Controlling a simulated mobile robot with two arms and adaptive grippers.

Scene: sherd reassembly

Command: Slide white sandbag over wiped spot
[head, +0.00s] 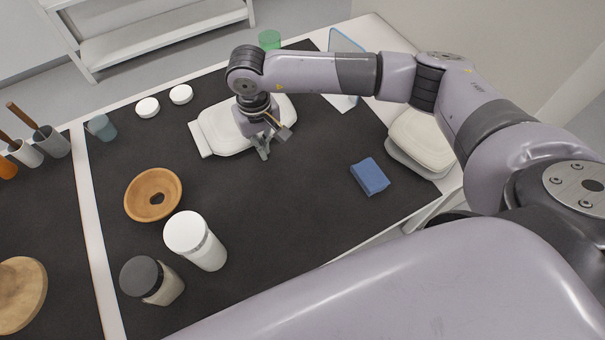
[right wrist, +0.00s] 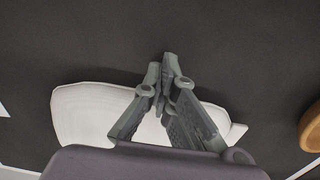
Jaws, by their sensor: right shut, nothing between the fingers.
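A white sandbag (head: 226,129) lies flat on the black mat near the back middle. It also shows in the right wrist view (right wrist: 82,118), partly hidden behind my gripper. My right gripper (head: 264,153) is shut and empty at the sandbag's near edge, pointing down; I cannot tell whether it touches the bag. In the right wrist view its fingertips (right wrist: 167,62) meet over the dark mat, just past the bag's edge. A second white sandbag (head: 422,140) lies at the table's right edge. A blue sponge (head: 370,176) lies on the mat. No wiped spot can be made out. My left gripper is not in view.
White discs (head: 148,107), a blue-grey cup (head: 102,127) and a green cup (head: 269,40) stand farther back. The mat's middle is clear.

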